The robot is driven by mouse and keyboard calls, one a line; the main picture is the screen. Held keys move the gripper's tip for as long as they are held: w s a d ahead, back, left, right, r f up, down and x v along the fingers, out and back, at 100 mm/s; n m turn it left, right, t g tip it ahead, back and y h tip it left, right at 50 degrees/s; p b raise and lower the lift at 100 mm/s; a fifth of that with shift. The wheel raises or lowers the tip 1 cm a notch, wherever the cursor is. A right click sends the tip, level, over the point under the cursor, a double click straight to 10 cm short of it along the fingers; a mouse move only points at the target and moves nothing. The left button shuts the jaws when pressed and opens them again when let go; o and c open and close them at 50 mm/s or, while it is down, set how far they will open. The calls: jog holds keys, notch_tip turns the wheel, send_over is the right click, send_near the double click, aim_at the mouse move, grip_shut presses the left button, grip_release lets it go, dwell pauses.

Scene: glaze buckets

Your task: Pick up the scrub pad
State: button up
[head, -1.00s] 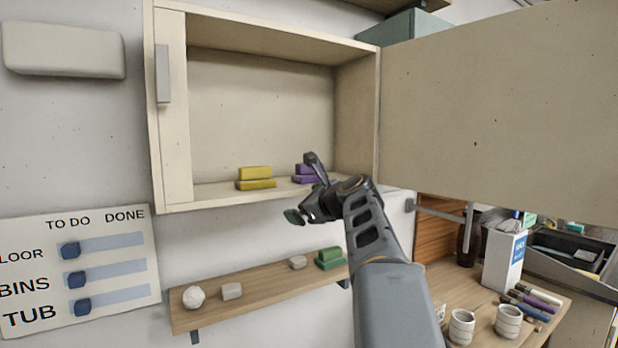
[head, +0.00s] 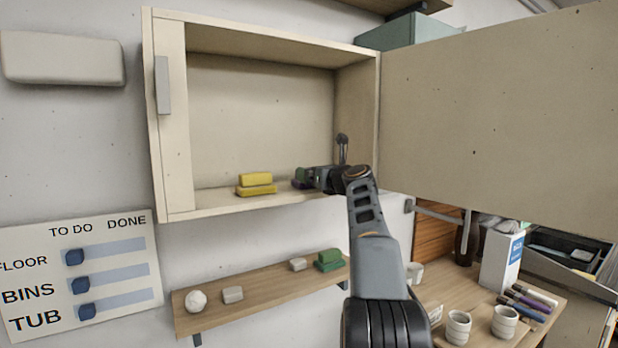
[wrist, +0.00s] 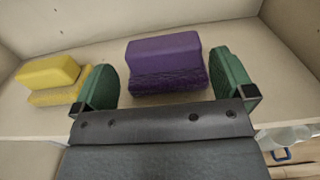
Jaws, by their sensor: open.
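A purple scrub pad (wrist: 166,66) with a darker rough side lies on the cabinet floor. In the wrist view it sits ahead of and between the two green fingertips of my open gripper (wrist: 166,85), with gaps on both sides. In the head view my gripper (head: 305,180) reaches into the cabinet's right part and hides most of the purple pad. A yellow scrub pad (head: 256,184) lies to its left in the cabinet, and also shows in the wrist view (wrist: 52,78). A green scrub pad (head: 329,260) lies on the lower shelf.
The cabinet (head: 260,120) is open, its door (head: 500,110) swung right. The lower shelf (head: 265,287) holds small pale pieces and the green pad. A board with sliders (head: 80,270) hangs left.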

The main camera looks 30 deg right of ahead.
jog(key=w+p, duration=0.1)
jog(key=w, duration=0.2)
jog(key=w+p, duration=0.1)
jog(key=shift+w+d+r+p, duration=0.1)
jog(key=shift+w+d+p, duration=0.15)
jog(key=shift+p, duration=0.1)
jog(key=shift+w, duration=0.3)
jog(key=shift+c, duration=0.4)
jog(key=c, duration=0.6)
jog(key=shift+o, duration=0.2)
